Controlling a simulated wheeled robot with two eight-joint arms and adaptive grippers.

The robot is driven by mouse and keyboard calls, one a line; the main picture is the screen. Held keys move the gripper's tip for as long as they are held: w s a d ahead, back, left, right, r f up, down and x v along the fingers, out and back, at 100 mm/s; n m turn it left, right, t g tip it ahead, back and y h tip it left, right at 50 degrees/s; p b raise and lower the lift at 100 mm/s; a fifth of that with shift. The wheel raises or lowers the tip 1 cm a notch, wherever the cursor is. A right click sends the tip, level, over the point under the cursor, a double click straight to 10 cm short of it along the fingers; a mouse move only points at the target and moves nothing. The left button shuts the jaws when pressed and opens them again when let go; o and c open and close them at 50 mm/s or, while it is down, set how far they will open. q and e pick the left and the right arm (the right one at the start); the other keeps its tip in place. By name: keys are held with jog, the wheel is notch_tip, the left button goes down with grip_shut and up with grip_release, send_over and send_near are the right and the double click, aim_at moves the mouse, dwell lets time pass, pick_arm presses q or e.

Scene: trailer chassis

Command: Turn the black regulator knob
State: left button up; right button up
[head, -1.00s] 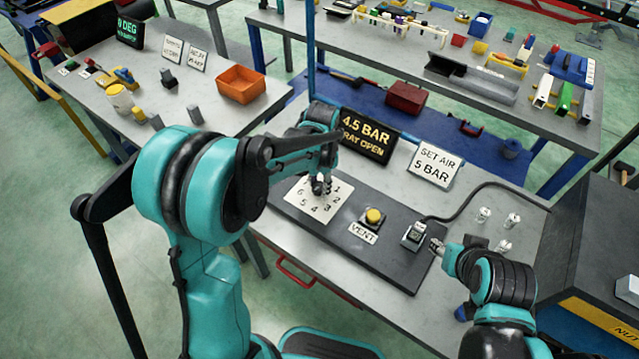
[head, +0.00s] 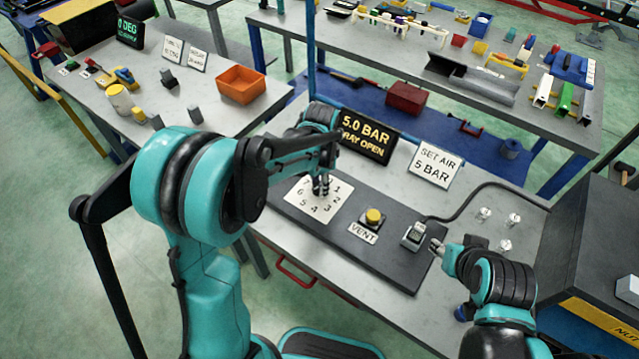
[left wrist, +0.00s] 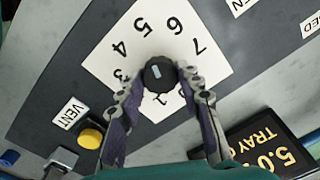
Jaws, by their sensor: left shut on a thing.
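The black regulator knob (left wrist: 158,74) stands on a white dial plate (left wrist: 120,30) printed with numbers. A pale mark shows on its top; which number it points at is hard to tell. My left gripper (left wrist: 159,80) is shut on the knob, one finger at each side. In the head view my left gripper (head: 321,186) comes down over the dial plate (head: 303,203) and mostly hides the knob. The display (head: 367,136) reads 5.0 BAR, and a sign (head: 435,165) reads SET AIR 5 BAR. My right gripper (head: 437,246) is low at the panel's right end; its jaws are too small to read.
A yellow button (head: 374,216) with a VENT label (head: 362,235) sits right of the dial. A small grey device (head: 413,236) with a black cable stands close to my right gripper. Small clear pieces (head: 505,245) stand at the right. An orange bin (head: 241,85) is on the left table.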

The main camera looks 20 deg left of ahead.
pick_arm(q)
jog(key=o, duration=1.2)
jog(key=shift+c, duration=0.2)
notch_tip(320, 180, up, 12)
jog(key=shift+s+d, duration=0.15)
jog(key=s+a+f+n+t+b, duration=0.1)
jog(key=s+n+t, duration=0.2)
jog(key=s+n, duration=0.2)
jog(key=s+a+f+n+t+b, duration=0.1)
jog(key=s+a+f+n+t, duration=0.1)
jog(key=s, duration=0.9)
jog(key=n+t, duration=0.1)
jog(key=n, duration=0.1)
jog(key=shift+s+f+n+t, duration=0.2)
jog(key=shift+s+n+t, duration=0.15)
jog(key=shift+n+t, duration=0.05)
